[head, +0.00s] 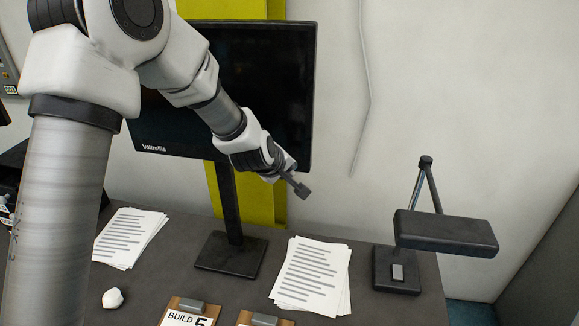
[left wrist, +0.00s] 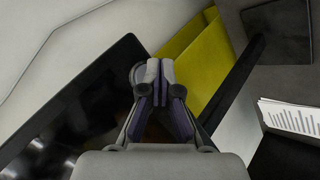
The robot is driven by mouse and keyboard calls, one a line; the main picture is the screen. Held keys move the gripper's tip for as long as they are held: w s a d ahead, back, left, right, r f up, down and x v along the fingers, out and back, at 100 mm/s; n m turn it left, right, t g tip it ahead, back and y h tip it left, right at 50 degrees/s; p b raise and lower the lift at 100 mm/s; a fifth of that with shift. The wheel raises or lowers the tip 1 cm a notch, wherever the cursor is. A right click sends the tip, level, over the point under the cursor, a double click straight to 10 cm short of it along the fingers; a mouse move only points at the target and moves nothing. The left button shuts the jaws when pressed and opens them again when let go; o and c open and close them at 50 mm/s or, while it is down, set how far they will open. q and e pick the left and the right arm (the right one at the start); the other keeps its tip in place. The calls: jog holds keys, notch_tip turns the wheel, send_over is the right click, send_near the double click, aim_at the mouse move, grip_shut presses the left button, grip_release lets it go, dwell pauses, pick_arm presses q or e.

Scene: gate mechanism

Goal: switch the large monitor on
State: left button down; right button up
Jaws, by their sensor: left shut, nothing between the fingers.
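The large monitor (head: 283,75) stands on a dark desk with a black, unlit screen and the word "Voltrellis" at its lower left. My left arm crosses in front of it and hides much of the screen. My left gripper (head: 302,191) is shut and empty, just below and near the monitor's lower right corner. In the left wrist view the shut fingertips (left wrist: 153,72) lie over the edge of the monitor (left wrist: 80,110); I cannot tell whether they touch it. No power button is visible. My right gripper is not in view.
A monitor stand (head: 232,252) rises from the desk (head: 225,290). Paper stacks (head: 312,275) (head: 130,236), clipboards (head: 187,312), a white lump (head: 113,298) and a desk lamp (head: 445,232) are around it. A yellow panel (head: 273,205) is behind; the wall area at right is clear.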

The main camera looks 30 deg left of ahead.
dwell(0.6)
pick_arm(q)
jog(key=shift+w+a, duration=0.1)
jog(key=shift+w, duration=0.35)
jog(key=shift+s, duration=0.55)
jog(key=s, duration=0.2)
jog(key=s+d+b, duration=0.1)
jog(key=s+b, duration=0.1)
jog(key=s, duration=0.1)
jog(key=shift+s+d, duration=0.3)
jog(key=shift+d, duration=0.05)
